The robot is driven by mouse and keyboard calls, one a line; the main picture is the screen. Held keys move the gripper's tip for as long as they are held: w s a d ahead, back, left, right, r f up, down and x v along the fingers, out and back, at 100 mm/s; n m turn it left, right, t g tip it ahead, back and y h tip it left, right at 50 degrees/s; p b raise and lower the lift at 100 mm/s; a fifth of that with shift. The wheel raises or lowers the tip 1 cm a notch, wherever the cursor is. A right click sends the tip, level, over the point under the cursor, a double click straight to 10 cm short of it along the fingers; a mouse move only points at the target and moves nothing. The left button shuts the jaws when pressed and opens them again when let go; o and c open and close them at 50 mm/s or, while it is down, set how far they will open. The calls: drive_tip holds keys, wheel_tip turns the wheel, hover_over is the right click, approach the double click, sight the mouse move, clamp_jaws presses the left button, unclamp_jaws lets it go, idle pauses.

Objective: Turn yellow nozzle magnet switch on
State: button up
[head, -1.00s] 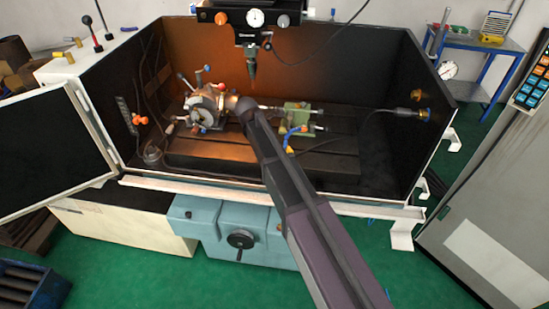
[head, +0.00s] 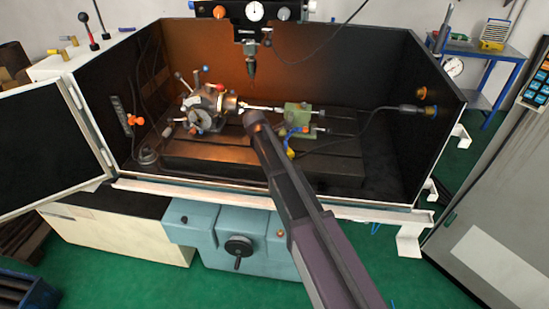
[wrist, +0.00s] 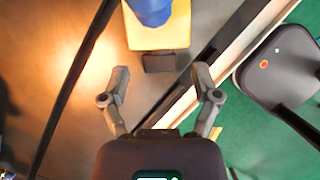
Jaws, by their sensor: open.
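The yellow nozzle base (wrist: 160,35) is in the wrist view at the top middle, a yellow block with a blue part (wrist: 151,10) on it. A small dark block (wrist: 159,62) sits at its lower edge; I cannot tell whether it is the switch. My gripper (wrist: 161,80) is open and empty, its fingertips spread on either side just below the dark block, apart from it. In the head view the yellow base (head: 290,154) shows small on the machine table's front right, and my arm hides the gripper.
The chuck (head: 206,108) stands left on the dark slotted table (head: 200,164), the green tailstock (head: 297,115) right of it. The spindle tool (head: 252,68) hangs above. Dark enclosure walls surround the table, with a pale front rail (head: 150,188). The table's front left is clear.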

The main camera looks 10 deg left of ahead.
idle(0.3)
clamp_jaws()
drive_tip(key=shift+s+d+f, duration=0.1)
drive_tip(key=shift+s+d+f+m+t+y+b, duration=0.15)
drive_tip(key=shift+s+t+y+b, duration=0.1)
drive_tip(key=shift+t+y, duration=0.25)
drive_tip(key=shift+s+d+m+t+y+b, duration=0.15)
drive_tip(key=shift+t+y+b, duration=0.15)
drive_tip(key=shift+t, duration=0.3)
drive_tip(key=shift+t+y+b, duration=0.5)
drive_tip(key=shift+t, duration=0.3)
drive_tip(key=shift+m+t+y+b, duration=0.3)
